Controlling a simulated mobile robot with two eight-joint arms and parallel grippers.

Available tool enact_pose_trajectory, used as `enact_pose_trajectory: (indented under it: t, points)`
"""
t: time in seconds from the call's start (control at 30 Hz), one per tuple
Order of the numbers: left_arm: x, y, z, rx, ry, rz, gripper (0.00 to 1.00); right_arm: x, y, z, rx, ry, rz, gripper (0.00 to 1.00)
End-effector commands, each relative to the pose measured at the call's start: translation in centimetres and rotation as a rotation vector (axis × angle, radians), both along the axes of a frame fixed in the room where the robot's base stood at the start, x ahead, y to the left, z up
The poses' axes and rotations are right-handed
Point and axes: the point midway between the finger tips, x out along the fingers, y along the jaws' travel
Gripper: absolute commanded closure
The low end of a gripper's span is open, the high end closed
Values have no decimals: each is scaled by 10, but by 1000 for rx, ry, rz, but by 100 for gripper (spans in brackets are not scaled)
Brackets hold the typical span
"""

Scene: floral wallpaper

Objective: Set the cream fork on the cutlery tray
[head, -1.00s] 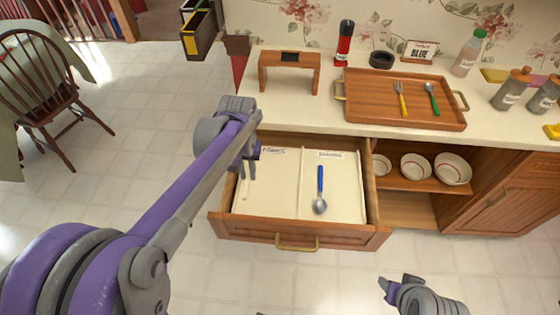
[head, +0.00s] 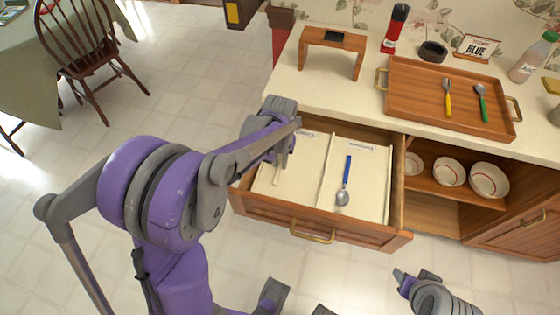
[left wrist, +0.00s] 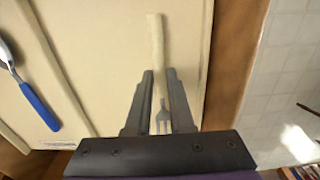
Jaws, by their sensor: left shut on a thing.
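The cream fork (left wrist: 156,45) lies in the left compartment of the open drawer. My left gripper (left wrist: 158,85) is shut on it near the tines, its fingers on either side. In the head view, my left gripper (head: 281,158) is over the drawer's left side and hides most of the fork. The wooden cutlery tray (head: 400,112) stands on the counter at the upper right, with a yellow-handled fork (head: 448,97) and a green-handled spoon (head: 482,102) on it. My right gripper (head: 401,276) is low at the right, away from the drawer; its jaw state is unclear.
A blue-handled spoon (head: 345,182) lies in the right compartment of the drawer (head: 370,234). A wooden stand (head: 333,40), a red bottle (head: 396,28) and a dark ring (head: 432,51) are behind or beside the tray. Bowls (head: 448,171) sit on a shelf below.

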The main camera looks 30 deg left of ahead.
Motion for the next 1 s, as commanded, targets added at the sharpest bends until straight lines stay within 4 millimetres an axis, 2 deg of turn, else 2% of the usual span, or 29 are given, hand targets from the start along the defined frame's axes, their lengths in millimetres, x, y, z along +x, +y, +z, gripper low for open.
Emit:
enact_pose_trajectory:
  t: [0.37,0.4,0.53,0.87,1.0]
  points:
    - [0,0,-5,0,0,0,100,-1,0,-4,0,1,0,49]
    - [0,0,-4,0,0,0,74,-1,0,-3,0,1,0,49]
    - [0,0,-4,0,0,0,50,0,0,-3,0,1,0,49]
    - [0,0,-2,0,0,0,49,0,0,-1,0,0,0,49]
    - [0,0,12,0,0,0,49,0,0,2,0,-1,0,49]
